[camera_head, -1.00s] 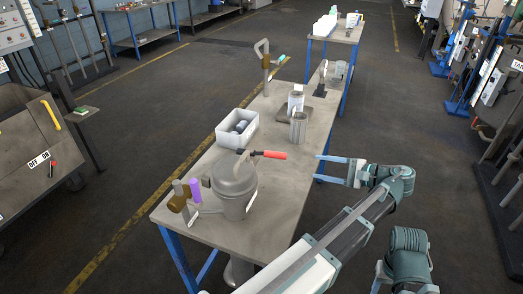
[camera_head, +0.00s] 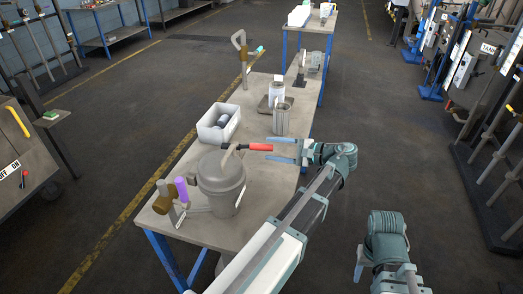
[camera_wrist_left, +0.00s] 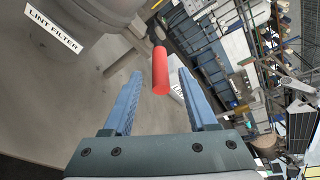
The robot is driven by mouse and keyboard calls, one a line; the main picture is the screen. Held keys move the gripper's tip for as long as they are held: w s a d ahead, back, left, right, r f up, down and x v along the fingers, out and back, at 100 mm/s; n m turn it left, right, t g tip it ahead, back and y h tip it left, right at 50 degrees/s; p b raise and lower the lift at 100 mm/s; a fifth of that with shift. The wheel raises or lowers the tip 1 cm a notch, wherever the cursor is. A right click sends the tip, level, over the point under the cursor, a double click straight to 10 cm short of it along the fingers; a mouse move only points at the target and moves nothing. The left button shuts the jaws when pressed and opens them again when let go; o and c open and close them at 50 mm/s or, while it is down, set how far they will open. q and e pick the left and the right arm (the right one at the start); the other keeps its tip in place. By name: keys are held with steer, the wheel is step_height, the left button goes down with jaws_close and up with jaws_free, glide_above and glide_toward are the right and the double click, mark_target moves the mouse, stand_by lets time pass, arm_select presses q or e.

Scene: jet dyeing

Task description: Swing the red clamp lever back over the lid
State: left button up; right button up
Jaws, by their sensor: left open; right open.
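A grey round pot with a lid (camera_head: 221,177) stands at the near end of the bench; in the wrist view its label reads "LINT FILTER" (camera_wrist_left: 53,28). The clamp lever's red grip (camera_head: 260,147) points right from the lid's top, reaching out past the lid's edge. My left gripper (camera_head: 269,149) is open at the grip's outer end. In the wrist view the red grip (camera_wrist_left: 160,70) lies between the two open fingertips (camera_wrist_left: 160,74), with gaps on both sides. My right gripper (camera_head: 359,270) hangs low at right, off the bench.
A white bin (camera_head: 209,130) with grey items stands behind the pot. A metal canister (camera_head: 281,122) stands behind my left gripper. A purple cylinder (camera_head: 181,189) and brown piece (camera_head: 161,204) are left of the pot. Open floor lies right of the bench (camera_head: 205,228).

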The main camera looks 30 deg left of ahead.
mark_target(249, 146)
arm_select(q)
steer(key=shift+b+x, duration=0.35)
steer(key=shift+x, duration=2)
jaws_close()
